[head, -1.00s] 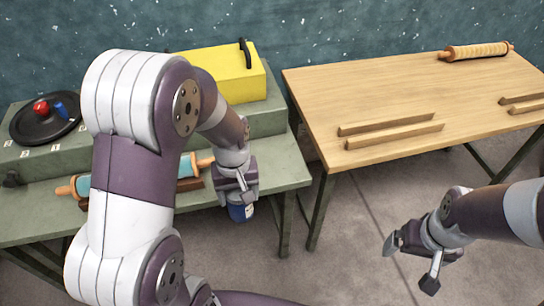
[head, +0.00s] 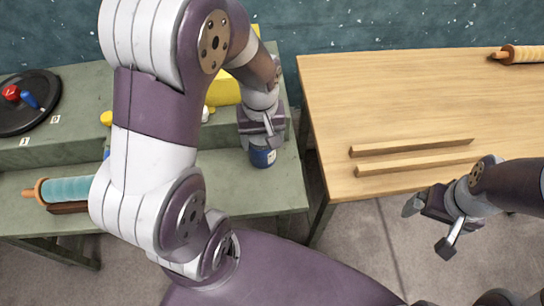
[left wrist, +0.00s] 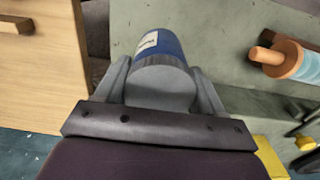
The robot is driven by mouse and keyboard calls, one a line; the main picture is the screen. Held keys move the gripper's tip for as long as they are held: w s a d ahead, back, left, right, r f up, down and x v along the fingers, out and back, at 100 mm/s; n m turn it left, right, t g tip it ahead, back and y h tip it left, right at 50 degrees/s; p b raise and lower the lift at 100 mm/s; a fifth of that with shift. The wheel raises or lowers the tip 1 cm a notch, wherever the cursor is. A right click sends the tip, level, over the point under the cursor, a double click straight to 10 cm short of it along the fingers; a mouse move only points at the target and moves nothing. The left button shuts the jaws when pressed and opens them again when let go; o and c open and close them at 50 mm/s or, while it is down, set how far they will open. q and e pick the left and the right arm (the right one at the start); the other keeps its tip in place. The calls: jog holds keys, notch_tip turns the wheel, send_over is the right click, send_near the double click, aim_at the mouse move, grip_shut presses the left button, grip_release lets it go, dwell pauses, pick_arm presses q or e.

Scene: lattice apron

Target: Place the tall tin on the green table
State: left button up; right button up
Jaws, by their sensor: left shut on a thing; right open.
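The tall tin is a blue can with a pale label. It shows below my left gripper in the head view (head: 263,157) and between the fingers in the left wrist view (left wrist: 160,45). My left gripper (head: 262,143) is shut on the tin, over the right part of the green table (head: 270,200). The fingers cover the tin's upper part. I cannot tell whether the tin's base touches the table. My right gripper (head: 428,228) is open and empty, in front of the wooden table.
The wooden table (head: 400,100) stands to the right, bearing two wooden rails (head: 415,147) and a rolling pin (head: 522,54). A teal rolling pin (head: 68,190) lies on the green table's left. A black round tray (head: 40,118) and a yellow box (head: 224,92) are farther back.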

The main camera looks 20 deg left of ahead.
aim_at(262, 161)
pick_arm(q)
notch_tip(262, 161, down, 10)
jog(key=shift+s+r+b, duration=0.1)
jog(key=shift+r+b, duration=0.1)
jog(key=shift+b, duration=0.25)
jog(key=shift+s+f, duration=0.1)
jog(key=o, duration=1.1)
